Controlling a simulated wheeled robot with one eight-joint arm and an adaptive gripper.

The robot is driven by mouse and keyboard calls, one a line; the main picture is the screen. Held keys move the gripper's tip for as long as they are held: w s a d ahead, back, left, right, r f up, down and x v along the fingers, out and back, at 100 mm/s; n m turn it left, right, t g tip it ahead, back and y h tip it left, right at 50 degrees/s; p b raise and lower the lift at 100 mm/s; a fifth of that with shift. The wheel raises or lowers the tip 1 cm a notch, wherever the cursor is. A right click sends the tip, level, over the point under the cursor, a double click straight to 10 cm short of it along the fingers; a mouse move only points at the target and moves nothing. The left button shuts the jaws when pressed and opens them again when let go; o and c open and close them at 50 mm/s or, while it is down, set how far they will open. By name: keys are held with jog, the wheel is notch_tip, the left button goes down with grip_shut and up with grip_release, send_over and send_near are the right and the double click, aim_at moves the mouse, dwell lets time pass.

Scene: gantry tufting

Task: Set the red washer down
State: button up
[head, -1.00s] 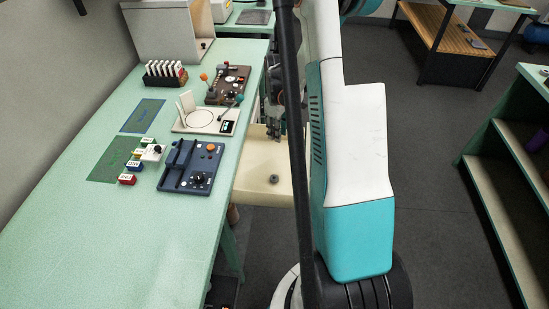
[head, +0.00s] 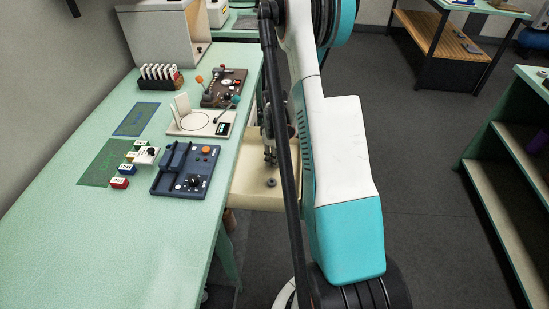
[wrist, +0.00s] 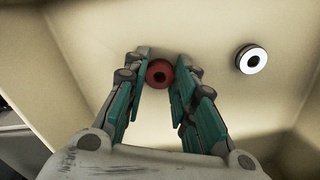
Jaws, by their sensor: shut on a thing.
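The red washer (wrist: 160,74) is a round ring with a dark hole, held between the fingertips of my gripper (wrist: 160,83) in the wrist view. My gripper (head: 270,156) is over the cream tray (head: 248,201) beside the bench in the head view, partly covered by my own arm. I cannot make out the red washer in the head view. I cannot tell whether the washer touches the tray floor.
A second, dark-and-pale washer (wrist: 251,59) lies in the tray, right of the held one; it also shows in the head view (head: 271,183).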

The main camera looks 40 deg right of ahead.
jog(key=o, duration=1.1)
jog(key=shift+f, duration=0.1)
jog(key=shift+c, duration=0.2)
notch_tip(320, 180, up, 12)
jog(key=p, duration=0.4)
jog(key=shift+r, duration=0.2)
